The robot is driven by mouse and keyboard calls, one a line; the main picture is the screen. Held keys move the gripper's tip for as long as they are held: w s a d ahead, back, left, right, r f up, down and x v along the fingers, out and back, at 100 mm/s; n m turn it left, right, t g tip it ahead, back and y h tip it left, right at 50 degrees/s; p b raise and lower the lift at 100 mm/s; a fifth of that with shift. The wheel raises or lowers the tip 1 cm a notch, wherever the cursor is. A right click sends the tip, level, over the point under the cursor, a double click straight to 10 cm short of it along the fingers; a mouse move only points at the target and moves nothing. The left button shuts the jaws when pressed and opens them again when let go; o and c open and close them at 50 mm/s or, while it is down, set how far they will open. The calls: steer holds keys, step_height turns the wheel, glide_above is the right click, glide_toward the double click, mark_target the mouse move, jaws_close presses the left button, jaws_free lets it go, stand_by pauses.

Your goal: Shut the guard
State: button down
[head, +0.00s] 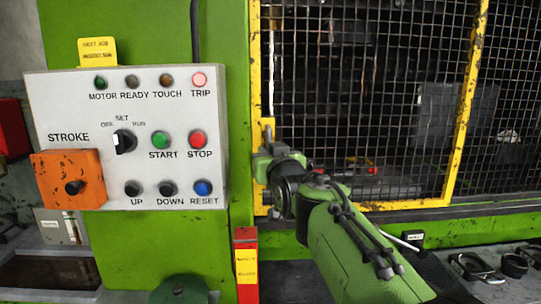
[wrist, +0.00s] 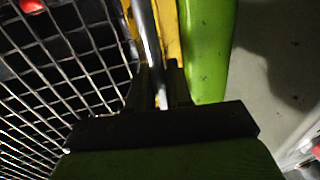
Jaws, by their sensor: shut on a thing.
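The guard is a mesh panel in a chipped yellow frame (head: 255,80), in the middle and right of the head view. Its left upright appears close beside the green press post; I cannot tell whether a small gap is left. In the wrist view the yellow frame (wrist: 186,30) runs beside the green post. A grey metal handle bar (wrist: 147,35) stands along the frame. My gripper (wrist: 160,78) is shut on this bar, one finger on each side. In the head view my gripper (head: 266,150) is at the guard's left upright, and my wrist hides part of it.
A control panel (head: 75,110) with buttons, lamps and an orange stroke box (head: 85,190) is left of my gripper. A red-yellow post (head: 246,265) stands below it. Black rings and tools (head: 515,265) lie on the dark ledge at lower right.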

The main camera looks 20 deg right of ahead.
steer(key=c, duration=1.2)
jaws_free()
steer(key=shift+w+a+f, duration=0.1)
steer(key=shift+a, duration=0.25)
steer(key=shift+d, duration=0.1)
steer(key=shift+s, duration=0.3)
steer(key=s, duration=0.5)
steer(key=s+a+b, duration=0.1)
steer(key=s, duration=0.9)
steer(key=shift+s+a, duration=0.1)
steer(key=shift+a, duration=0.1)
steer(key=s+a+f+g+p, duration=0.1)
steer(key=s+f+g+p, duration=0.1)
steer(key=s+f+g, duration=0.2)
steer(key=s+a+f+g+y+p, duration=0.1)
steer(key=s+f+g, duration=0.3)
steer(key=s+f, duration=0.4)
steer(key=s+a+f+n+g+p, duration=0.1)
steer(key=s+a+f+g+p, duration=0.1)
steer(key=s+f+g+p, duration=0.2)
steer(key=shift+s+f+y, duration=0.15)
steer(key=shift+s+f, duration=0.65)
steer(key=shift+s, duration=0.3)
steer(key=shift+s+f+y, duration=0.15)
steer(key=shift+s+f, duration=0.6)
steer(key=shift+s, duration=0.35)
